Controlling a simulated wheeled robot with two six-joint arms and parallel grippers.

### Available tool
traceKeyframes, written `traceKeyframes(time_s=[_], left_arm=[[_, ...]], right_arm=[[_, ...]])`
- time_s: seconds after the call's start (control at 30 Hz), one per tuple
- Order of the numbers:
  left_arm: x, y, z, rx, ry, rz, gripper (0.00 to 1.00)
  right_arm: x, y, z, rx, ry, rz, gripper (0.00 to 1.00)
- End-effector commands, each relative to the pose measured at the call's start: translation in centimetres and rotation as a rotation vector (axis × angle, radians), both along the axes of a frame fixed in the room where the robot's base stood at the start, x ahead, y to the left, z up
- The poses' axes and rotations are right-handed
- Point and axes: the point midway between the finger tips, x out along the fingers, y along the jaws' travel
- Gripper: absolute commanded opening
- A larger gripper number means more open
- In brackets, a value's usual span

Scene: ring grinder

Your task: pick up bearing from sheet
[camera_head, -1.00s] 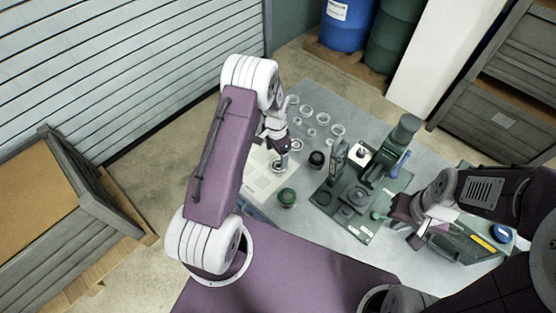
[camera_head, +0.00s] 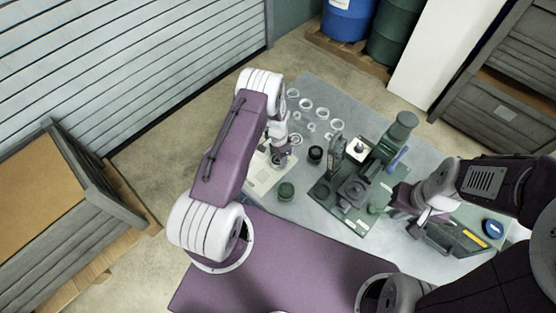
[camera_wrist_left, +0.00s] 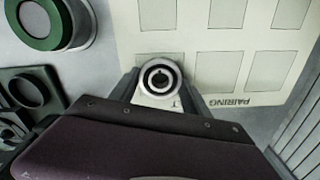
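A bearing (camera_wrist_left: 161,79), a bright metal ring with a dark inner ring and an open centre, is near the edge of a pale sheet (camera_wrist_left: 217,63) printed with rectangles and the word PAIRING. My left gripper (camera_wrist_left: 160,88) points down over it, with one finger on each side of the bearing. I cannot tell whether the fingers touch it. In the head view my left gripper (camera_head: 279,157) is low over the sheet (camera_head: 259,178), largely hiding the bearing. My right gripper (camera_head: 416,229) hangs at the right near the green machine; its fingers are too small to judge.
Several pale rings (camera_head: 321,113) lie on the grey table (camera_head: 320,88) behind my left gripper. A black round part (camera_head: 315,154) and a green-rimmed round part (camera_head: 286,191) are close by on its right. The green machine (camera_head: 352,192) stands at the table's middle.

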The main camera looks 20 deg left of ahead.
Motion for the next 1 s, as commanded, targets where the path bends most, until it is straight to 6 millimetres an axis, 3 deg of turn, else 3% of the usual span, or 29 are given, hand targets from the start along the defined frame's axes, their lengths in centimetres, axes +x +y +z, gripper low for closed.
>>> traceKeyframes(time_s=[0.03, 0.1, 0.13, 0.47, 0.7, 1.0], left_arm=[[0.0, 0.0, 0.0, 0.000, 0.000, 0.000, 0.26], [0.0, 0.0, 0.0, 0.000, 0.000, 0.000, 0.06], [0.0, 0.0, 0.0, 0.000, 0.000, 0.000, 0.03], [0.0, 0.0, 0.5, -0.001, -0.001, 0.000, 0.03], [0.2, 0.0, 3.8, 0.001, -0.006, 0.000, 0.03], [4.2, -5.5, 7.6, -0.001, -0.008, -0.005, 0.03]], right_arm=[[0.0, 0.0, 0.0, 0.000, 0.000, 0.000, 0.00], [0.0, 0.0, 0.0, 0.000, 0.000, 0.000, 0.00], [0.0, 0.0, 0.0, 0.000, 0.000, 0.000, 0.00], [0.0, 0.0, -0.3, 0.000, 0.000, 0.000, 0.00], [0.0, 0.0, -2.0, 0.000, 0.000, 0.000, 0.00], [0.0, 0.0, -5.0, 0.000, 0.000, 0.000, 0.00]])
